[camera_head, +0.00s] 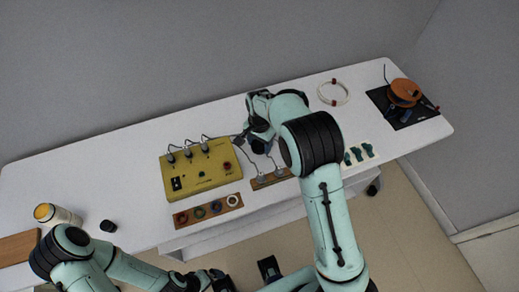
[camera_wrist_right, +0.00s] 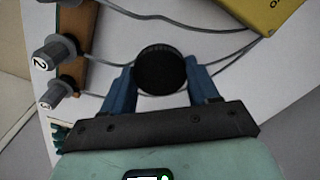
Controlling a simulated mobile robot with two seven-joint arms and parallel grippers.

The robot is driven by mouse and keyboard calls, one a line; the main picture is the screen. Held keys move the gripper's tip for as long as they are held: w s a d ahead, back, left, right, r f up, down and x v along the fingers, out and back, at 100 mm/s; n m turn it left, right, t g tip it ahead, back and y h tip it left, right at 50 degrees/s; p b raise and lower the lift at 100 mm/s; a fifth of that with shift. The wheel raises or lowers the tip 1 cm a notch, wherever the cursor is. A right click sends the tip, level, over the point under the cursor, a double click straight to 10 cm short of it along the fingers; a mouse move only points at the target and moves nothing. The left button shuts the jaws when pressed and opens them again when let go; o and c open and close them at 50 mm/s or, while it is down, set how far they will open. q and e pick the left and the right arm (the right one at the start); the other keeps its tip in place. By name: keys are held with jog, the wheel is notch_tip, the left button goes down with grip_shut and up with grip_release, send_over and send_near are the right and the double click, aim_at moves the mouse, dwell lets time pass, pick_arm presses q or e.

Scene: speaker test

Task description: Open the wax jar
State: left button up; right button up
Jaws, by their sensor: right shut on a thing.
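A pale jar (camera_head: 62,216) with an amber top stands at the left end of the table in the head view; it looks most like the wax jar. A small black cylinder (camera_head: 108,226) stands apart to its right. My right gripper (camera_wrist_right: 163,88) has its blue fingers shut on a black round thing (camera_wrist_right: 160,70). I cannot tell whether this is a lid or a jar. In the head view my right arm largely hides it, behind the wooden rack. My left arm (camera_head: 120,266) comes in at the lower left; its gripper is unclear near the bottom edge.
A yellow box (camera_head: 205,183) with cables stands left of the right gripper. Its cables run to a wooden rack (camera_head: 262,182) of plugs. A strip with rings (camera_head: 209,209) lies in front. A white coil (camera_head: 333,92) and an orange spool (camera_head: 403,90) lie at right. The back left table is clear.

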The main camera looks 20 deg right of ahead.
aim_at(260, 150)
jog(key=shift+f, duration=2.1)
jog(key=shift+f, duration=0.15)
jog(key=o, duration=1.2)
jog(key=shift+c, duration=0.2)
notch_tip(260, 150, up, 12)
jog(key=shift+f+p, duration=0.15)
jog(key=shift+p, duration=0.25)
jog(key=shift+r, duration=0.3)
